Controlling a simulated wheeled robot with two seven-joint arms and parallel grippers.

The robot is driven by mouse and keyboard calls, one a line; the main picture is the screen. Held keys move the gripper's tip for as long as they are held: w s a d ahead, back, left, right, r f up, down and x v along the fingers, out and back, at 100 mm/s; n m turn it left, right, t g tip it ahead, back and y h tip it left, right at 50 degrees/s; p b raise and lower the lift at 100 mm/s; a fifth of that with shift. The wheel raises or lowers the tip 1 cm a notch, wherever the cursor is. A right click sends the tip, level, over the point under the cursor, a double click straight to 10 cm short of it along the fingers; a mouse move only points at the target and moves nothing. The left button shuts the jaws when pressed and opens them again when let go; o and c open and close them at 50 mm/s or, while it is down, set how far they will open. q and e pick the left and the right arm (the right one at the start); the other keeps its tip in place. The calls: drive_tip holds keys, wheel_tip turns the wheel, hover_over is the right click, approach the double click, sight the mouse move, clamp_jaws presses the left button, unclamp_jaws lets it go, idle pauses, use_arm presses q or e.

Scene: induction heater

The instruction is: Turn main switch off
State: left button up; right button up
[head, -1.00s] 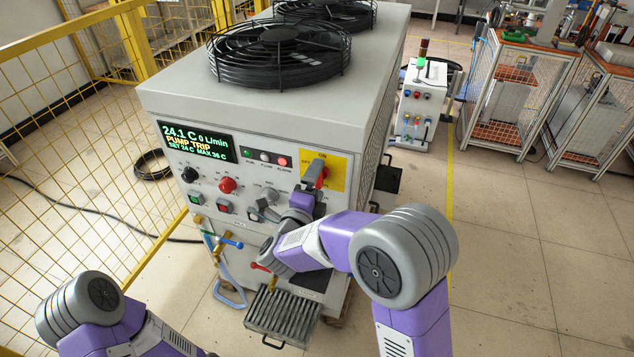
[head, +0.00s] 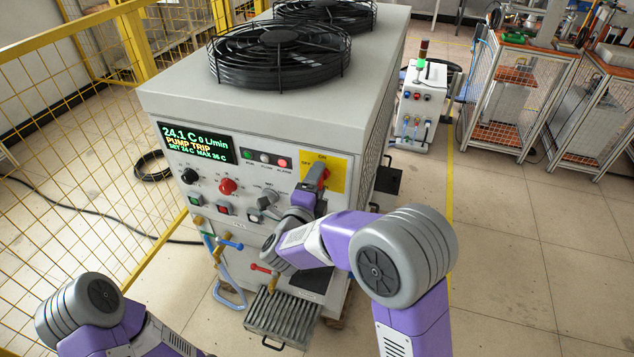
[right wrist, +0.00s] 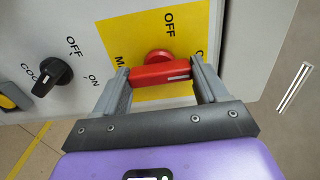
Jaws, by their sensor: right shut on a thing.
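The main switch is a red rotary handle (head: 322,178) on a yellow plate (head: 338,172) at the right of the grey cabinet's front panel. The plate carries ON above and OFF to the left. In the right wrist view the red handle (right wrist: 160,76) lies crosswise between my fingers, its long axis along the line towards ON, with the OFF label to one side. My right gripper (right wrist: 162,80) is shut on it, one finger at each end. In the head view my right gripper (head: 310,192) partly hides the handle. My left arm shows at the lower left, its gripper out of frame.
The panel's lit display (head: 198,143) reads PUMP TRIP. A black knob (right wrist: 52,77) and other controls sit left of the switch. A grille tray (head: 283,318) juts out below.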

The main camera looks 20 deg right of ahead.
drive_tip(key=n+p, duration=0.5)
drive_tip(key=n, duration=0.6)
idle(0.3)
drive_tip(key=shift+n+p, duration=0.3)
drive_tip(key=shift+p, duration=0.05)
drive_tip(key=o, duration=1.1)
drive_tip(key=shift+c, duration=0.2)
drive_tip(key=v, duration=0.7)
drive_tip(key=shift+s+a, duration=0.15)
drive_tip(key=shift+s, duration=0.1)
